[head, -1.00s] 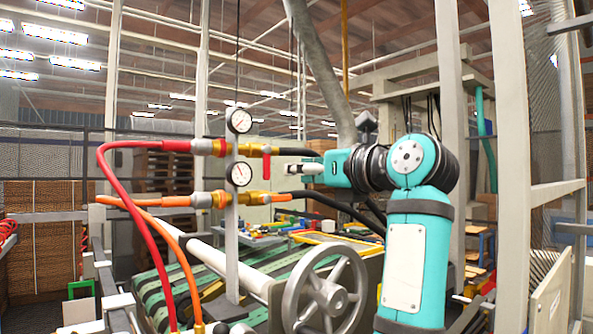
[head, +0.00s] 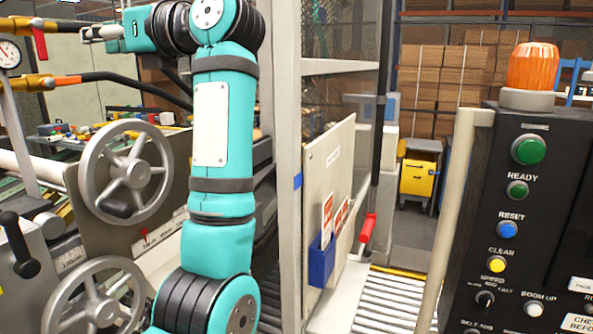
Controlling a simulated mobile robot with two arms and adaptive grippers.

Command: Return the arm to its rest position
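My teal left arm rises from the bottom and bends left at the top of the head view. My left gripper (head: 92,34) is at the upper left, pointing left, near the gauge and its hose fittings. It is seen from the side and small, so I cannot tell whether its fingers are apart or together. I see nothing clearly held in it, and cannot tell whether it touches the fittings. My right gripper is out of view.
Two grey handwheels (head: 127,171) stand left of and behind the arm. A white post and a panel (head: 329,185) with a blue holder stand to its right. A black control panel (head: 540,220) with an orange lamp (head: 532,66) fills the right. A roller conveyor (head: 385,300) lies low between them.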

